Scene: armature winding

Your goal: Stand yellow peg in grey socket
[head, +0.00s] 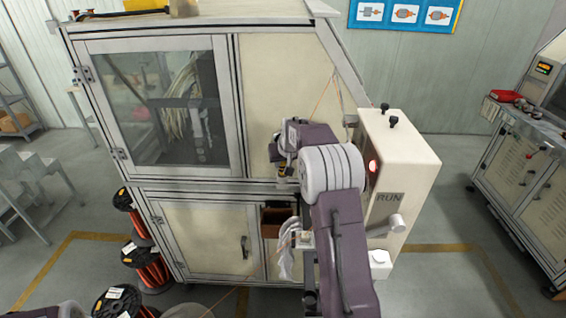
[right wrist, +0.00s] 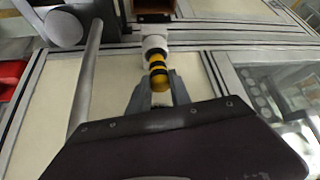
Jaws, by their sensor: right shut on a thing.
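The yellow peg (right wrist: 158,73), with black bands, shows between the fingertips of my right gripper (right wrist: 160,86) in the right wrist view. The gripper is shut on it. A pale, round-ended piece that looks like the grey socket (right wrist: 153,43) lies in line with the peg's far end. I cannot tell whether the peg is inside it or only in front of it. In the head view my right gripper (head: 284,168) is at the cabinet's front ledge, partly hidden by my own wrist. My left gripper is out of view.
The cabinet (head: 200,235) has a glazed door (head: 165,100) left of the gripper. A brown open bin (head: 277,217) sits below the ledge. Wire spools (head: 146,265) stand at lower left.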

